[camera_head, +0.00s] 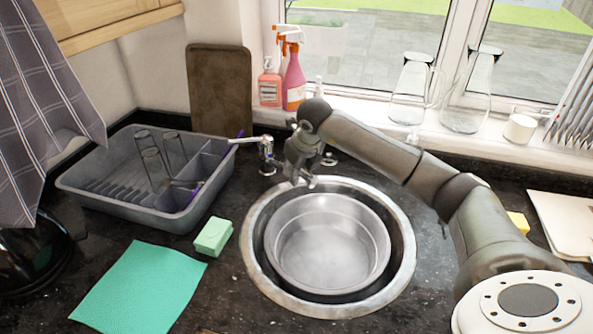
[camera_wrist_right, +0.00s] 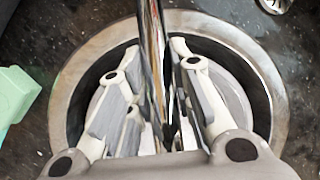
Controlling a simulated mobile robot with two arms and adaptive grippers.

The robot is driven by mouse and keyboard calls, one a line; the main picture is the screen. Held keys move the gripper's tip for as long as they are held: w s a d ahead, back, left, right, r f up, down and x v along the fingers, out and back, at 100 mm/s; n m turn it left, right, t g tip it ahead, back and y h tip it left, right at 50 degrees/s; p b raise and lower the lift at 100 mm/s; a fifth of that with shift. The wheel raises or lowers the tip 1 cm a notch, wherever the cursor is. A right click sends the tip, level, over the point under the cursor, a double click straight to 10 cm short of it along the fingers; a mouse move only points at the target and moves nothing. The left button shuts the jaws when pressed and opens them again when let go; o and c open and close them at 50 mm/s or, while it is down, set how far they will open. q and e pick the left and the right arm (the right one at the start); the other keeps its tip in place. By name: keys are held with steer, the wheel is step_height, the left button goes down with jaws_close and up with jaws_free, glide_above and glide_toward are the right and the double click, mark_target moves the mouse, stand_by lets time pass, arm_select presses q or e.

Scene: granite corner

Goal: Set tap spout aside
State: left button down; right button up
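The chrome tap (camera_head: 266,154) stands behind the round sink, at its back left. Its spout (camera_wrist_right: 152,45) runs as a shiny tube between the two fingers of my right gripper (camera_wrist_right: 155,60) in the right wrist view. The gaps beside the tube are very narrow, and I cannot tell whether the fingers press on it. In the head view my right gripper (camera_head: 304,181) points down over the sink's back rim, to the right of the tap. It hides part of the spout. My left gripper is not in view.
A metal basin (camera_head: 330,262) sits in the sink (camera_head: 258,281). A grey dish rack (camera_head: 124,204) with glasses stands left of the tap. A green sponge (camera_head: 213,237) and teal cloth (camera_head: 141,289) lie left of the sink. Spray bottles (camera_head: 294,84) and glass jugs (camera_head: 414,87) stand behind.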

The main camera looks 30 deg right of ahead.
jaws_close()
